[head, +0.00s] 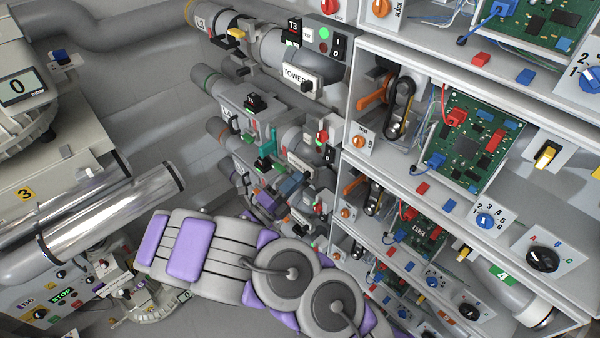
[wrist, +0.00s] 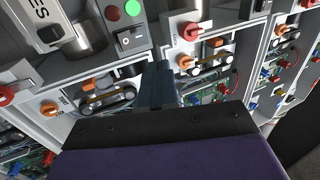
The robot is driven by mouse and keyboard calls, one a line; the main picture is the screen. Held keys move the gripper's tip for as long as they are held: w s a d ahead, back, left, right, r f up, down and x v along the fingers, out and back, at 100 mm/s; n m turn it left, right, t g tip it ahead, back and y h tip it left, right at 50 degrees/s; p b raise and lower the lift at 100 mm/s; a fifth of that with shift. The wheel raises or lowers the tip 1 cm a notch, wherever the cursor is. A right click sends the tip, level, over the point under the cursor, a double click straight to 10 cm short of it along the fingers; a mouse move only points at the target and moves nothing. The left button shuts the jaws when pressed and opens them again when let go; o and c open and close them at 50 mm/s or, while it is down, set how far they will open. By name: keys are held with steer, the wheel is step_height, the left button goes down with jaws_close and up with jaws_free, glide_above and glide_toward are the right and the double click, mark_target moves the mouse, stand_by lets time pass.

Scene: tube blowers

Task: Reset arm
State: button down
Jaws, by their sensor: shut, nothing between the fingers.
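My arm, grey with purple pads, reaches across the lower middle of the head view and runs out of the picture at the bottom right. My gripper is not visible in the head view. In the wrist view my gripper (wrist: 158,82) points up into the picture. Its dark fingers are together with nothing between them. Behind it are grey panels with an orange handle (wrist: 95,87), a red knob (wrist: 190,32) and belt pulleys (wrist: 100,102). I cannot tell how far the fingertips are from the panels.
In the head view, shelves with green circuit boards (head: 467,145), knobs and switches fill the right. Grey tubes with valves and a "TOWER" label (head: 296,75) stand in the middle. Shiny metal cylinders (head: 110,212) and a gauge (head: 22,87) are at left. Bare grey wall (head: 150,115) shows between.

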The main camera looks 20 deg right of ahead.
steer(key=a, duration=0.5)
steer(key=s+d+r+m+g, duration=0.6)
steer(key=d+m+g, duration=0.1)
steer(key=d+m, duration=0.15)
steer(key=s+d+r+m+g+y, duration=0.2)
steer(key=s+m+g+y, duration=0.25)
steer(key=s+m, duration=0.35)
steer(key=s+d+r+m+g+y, duration=0.1)
steer(key=s+d+m+g+y, duration=0.15)
steer(key=s+m+y, duration=0.45)
steer(key=s+a+m+t+y, duration=0.2)
steer(key=s+a+m+y, duration=0.2)
steer(key=s+a+m, duration=0.2)
steer(key=s+a+m+t+y, duration=0.3)
steer(key=s+a+m+y, duration=0.2)
steer(key=a+m, duration=0.5)
steer(key=shift+s+a+r, duration=0.15)
steer(key=shift+s+a, duration=0.55)
steer(key=shift+s, duration=0.1)
steer(key=shift+a, duration=0.2)
